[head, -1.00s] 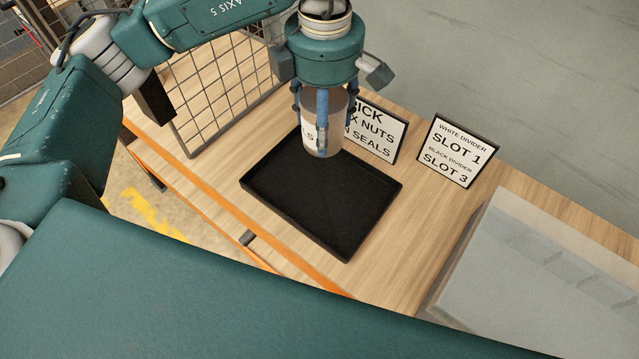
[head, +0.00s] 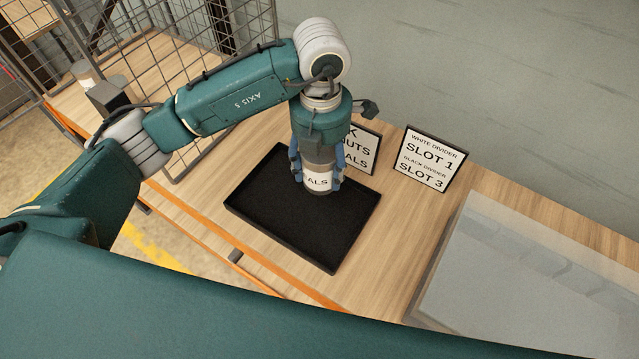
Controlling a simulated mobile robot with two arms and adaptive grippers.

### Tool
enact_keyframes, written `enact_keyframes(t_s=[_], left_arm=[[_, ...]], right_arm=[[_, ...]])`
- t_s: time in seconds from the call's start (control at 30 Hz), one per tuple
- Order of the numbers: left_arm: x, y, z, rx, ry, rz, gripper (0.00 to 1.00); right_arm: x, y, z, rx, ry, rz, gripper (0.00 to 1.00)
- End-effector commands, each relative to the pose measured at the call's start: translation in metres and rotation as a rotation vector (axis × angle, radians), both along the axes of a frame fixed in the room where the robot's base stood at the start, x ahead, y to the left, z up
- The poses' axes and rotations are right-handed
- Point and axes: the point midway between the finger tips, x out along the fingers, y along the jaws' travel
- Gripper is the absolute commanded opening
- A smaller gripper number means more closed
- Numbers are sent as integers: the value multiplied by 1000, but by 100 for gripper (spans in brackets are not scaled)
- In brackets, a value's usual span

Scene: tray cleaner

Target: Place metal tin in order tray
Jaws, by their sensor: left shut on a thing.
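I cannot tell whether the tin's base touches the tray floor. The rest of the tray is empty. My right gripper is not in view.
A pick sign (head: 361,148) stands just behind the tray, partly hidden by my arm. A slot sign (head: 432,158) stands right of it. A translucent bin (head: 530,280) is at the right. Wire mesh fencing (head: 175,100) stands at the left.

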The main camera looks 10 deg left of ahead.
Motion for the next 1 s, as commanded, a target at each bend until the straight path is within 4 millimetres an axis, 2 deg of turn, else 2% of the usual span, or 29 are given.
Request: enact_keyframes(t_s=[0.03, 0.13, 0.37, 0.6, 1.0], left_arm=[[-1, 0, -8, -1, 4, 2, 19], [-1, 0, -26, -1, 3, 0, 19], [0, 0, -47, -2, 1, 0, 19], [1, 0, -78, -2, -1, 0, 19], [1, 0, -86, -2, -3, -1, 19]], right_arm=[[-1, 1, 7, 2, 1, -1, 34], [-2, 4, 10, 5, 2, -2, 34], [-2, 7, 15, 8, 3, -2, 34], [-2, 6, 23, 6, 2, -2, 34], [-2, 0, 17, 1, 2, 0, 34]])
